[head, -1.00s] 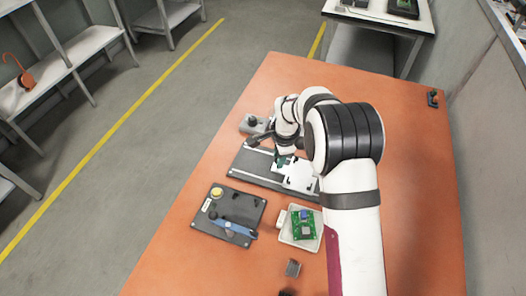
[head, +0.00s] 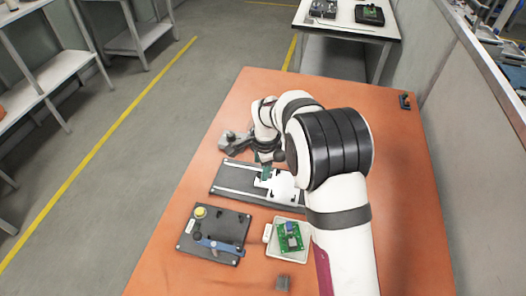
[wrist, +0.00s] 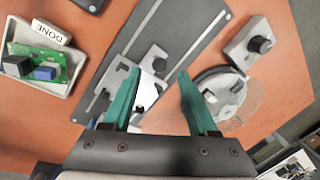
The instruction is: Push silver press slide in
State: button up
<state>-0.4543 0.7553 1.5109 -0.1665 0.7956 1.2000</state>
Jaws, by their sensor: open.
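The silver press slide (head: 284,187) sits on the rails of a dark base plate (head: 228,178) in the head view. It also shows in the wrist view (wrist: 150,82) as a pale metal piece with slots and a dark knob. My gripper (head: 265,172) is over the left end of the slide. In the wrist view my gripper (wrist: 158,76) has its two teal fingers apart, with part of the slide showing between them and nothing held. I cannot tell whether a finger touches the slide. My arm hides part of the plate's right end.
A grey box with a black knob (head: 229,138) stands behind the plate. A round grey device (wrist: 226,92) is right of the fingers in the wrist view. A tray (head: 291,257) holds a green board (head: 291,238). A black fixture (head: 222,222) lies in front.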

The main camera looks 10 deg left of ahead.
notch_tip(320, 180, up, 12)
jog(key=s+d, duration=0.1)
jog(key=s, duration=0.1)
jog(key=shift+d, duration=0.2)
jog(key=s+a+f+n+t+h, duration=0.2)
jog(key=s+a+n+h, duration=0.15)
jog(key=a+n, duration=0.4)
jog(key=n, duration=0.2)
send_near(259, 174)
jog(key=shift+h, duration=0.35)
jog(key=x, duration=0.8)
jog(key=shift+w+a+f, duration=0.2)
jog(key=shift+a+f, duration=0.05)
jog(key=shift+f, duration=0.2)
grip_shut()
